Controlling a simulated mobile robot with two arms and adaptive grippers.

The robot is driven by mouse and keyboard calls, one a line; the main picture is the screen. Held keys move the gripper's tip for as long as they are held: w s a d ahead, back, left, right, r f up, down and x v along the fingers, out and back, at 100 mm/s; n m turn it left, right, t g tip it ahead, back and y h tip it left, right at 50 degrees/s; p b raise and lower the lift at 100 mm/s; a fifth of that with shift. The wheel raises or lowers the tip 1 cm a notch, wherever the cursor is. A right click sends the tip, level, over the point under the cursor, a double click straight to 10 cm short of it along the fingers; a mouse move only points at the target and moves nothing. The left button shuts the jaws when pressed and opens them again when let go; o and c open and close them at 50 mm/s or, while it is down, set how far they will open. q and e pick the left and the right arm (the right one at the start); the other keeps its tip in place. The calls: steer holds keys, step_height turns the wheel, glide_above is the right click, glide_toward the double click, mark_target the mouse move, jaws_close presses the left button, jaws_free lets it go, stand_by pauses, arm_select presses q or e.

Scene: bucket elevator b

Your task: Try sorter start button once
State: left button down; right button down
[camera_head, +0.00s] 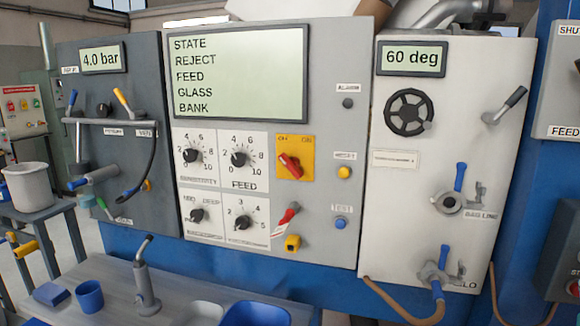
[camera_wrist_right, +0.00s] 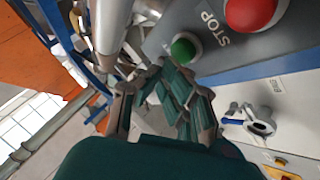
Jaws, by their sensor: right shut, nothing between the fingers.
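A round green button (camera_wrist_right: 186,48) shows in the right wrist view, on a grey box beside a STOP label and a large red button (camera_wrist_right: 250,12). The green button's own label is not readable, so I cannot tell for sure that it is the sorter start button. My right gripper (camera_wrist_right: 165,88) is shut and empty. Its tips are close to the green button, below and left of it in the picture; I cannot tell whether they touch. Neither gripper shows in the head view.
The head view shows a control panel (camera_head: 355,140) with a STATE screen (camera_head: 240,75), knobs and small buttons. A white valve panel (camera_head: 395,185) stands right of it. A table (camera_head: 115,285) with a blue cup (camera_head: 90,296) is lower left. A pale pipe (camera_wrist_right: 110,25) passes near my right gripper.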

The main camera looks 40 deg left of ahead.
steer(key=shift+s+d, duration=0.15)
steer(key=shift+s, duration=0.3)
steer(key=s+d+p, duration=0.2)
steer(key=s+p, duration=0.2)
steer(key=s, duration=0.1)
steer(key=shift+s, duration=0.35)
steer(key=shift+f, duration=0.1)
stand_by(0.6)
